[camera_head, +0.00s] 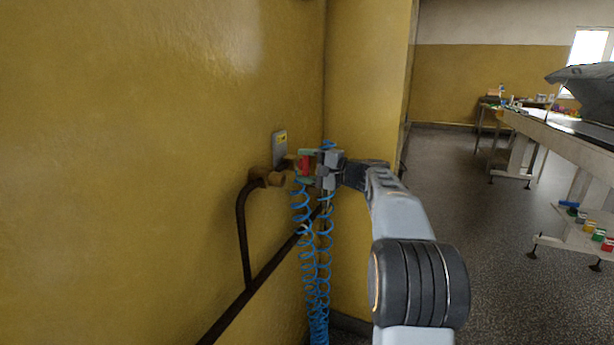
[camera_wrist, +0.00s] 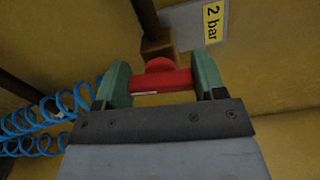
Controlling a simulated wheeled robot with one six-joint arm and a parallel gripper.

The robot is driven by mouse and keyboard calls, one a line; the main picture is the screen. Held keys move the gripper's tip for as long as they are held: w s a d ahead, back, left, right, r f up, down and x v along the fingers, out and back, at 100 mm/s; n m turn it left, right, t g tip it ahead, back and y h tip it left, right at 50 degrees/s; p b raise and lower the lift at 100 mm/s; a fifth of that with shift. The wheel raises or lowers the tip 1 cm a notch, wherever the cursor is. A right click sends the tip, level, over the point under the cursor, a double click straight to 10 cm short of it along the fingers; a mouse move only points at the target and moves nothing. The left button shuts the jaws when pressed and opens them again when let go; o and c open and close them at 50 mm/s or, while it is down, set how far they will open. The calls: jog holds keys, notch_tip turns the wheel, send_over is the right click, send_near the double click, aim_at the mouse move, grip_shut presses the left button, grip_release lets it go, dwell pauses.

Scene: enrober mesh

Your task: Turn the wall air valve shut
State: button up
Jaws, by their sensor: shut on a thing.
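The wall air valve (camera_head: 266,177) is a brass body on a dark pipe against the yellow wall. Its red handle (camera_wrist: 160,81) lies crosswise between the green fingers of my gripper (camera_wrist: 161,84) in the wrist view. In the head view the red handle (camera_head: 305,164) shows small at the end of my arm, with my gripper (camera_head: 306,166) around it. My gripper is shut on the handle. The brass behind the handle (camera_wrist: 157,46) is partly hidden in the wrist view.
A grey plate (camera_head: 280,147) on the wall by the valve carries a yellow "2 bar" label (camera_wrist: 212,23). A coiled blue hose (camera_head: 316,270) hangs below my gripper, close to the wall corner. A long table (camera_head: 565,139) stands at the right, with open floor (camera_head: 475,230) before it.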

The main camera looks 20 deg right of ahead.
jog(key=shift+f+n+b, duration=0.1)
jog(key=shift+n+b, duration=0.35)
jog(key=shift+n, duration=0.45)
jog(key=o, duration=0.9)
jog(key=p+v, duration=0.1)
jog(key=v, duration=1.3)
jog(key=shift+w+a, duration=0.1)
jog(key=shift+a, duration=0.05)
